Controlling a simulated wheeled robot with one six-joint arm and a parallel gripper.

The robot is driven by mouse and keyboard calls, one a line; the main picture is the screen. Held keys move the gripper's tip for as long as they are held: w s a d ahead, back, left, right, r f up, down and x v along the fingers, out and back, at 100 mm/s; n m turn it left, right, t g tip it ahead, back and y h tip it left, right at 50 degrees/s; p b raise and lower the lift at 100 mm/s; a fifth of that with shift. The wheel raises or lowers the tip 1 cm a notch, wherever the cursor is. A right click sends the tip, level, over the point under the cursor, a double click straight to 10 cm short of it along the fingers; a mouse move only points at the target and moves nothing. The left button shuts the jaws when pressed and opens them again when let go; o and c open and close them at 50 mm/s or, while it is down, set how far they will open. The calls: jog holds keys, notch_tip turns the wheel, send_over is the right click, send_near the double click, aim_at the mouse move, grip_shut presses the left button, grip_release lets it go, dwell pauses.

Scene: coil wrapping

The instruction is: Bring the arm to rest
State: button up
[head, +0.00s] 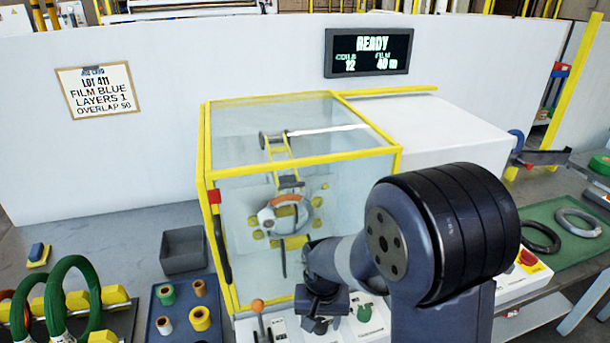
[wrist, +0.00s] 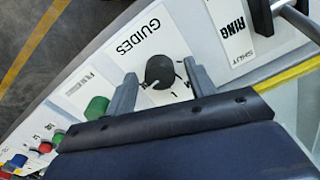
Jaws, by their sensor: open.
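My arm reaches over the front of the wrapping machine in the head view, with my gripper (head: 318,322) low over its control panel. In the wrist view my gripper (wrist: 160,74) is open. Its two grey fingers stand on either side of a black round knob (wrist: 160,71) beside the label GUIDES. I cannot tell whether the fingers touch the knob. My arm hides part of the panel and the machine's right side in the head view.
The machine's yellow-framed clear guard (head: 300,160) stands just behind my gripper. A lever with an orange knob (head: 258,306) rises to the left. The wrist view shows a green button (wrist: 97,107) and a black handle (wrist: 262,14). A display (head: 369,53) reads READY.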

jog(key=n, duration=0.3)
jog(key=shift+n+p, duration=0.8)
jog(key=shift+n, duration=1.6)
jog(key=shift+r, duration=0.1)
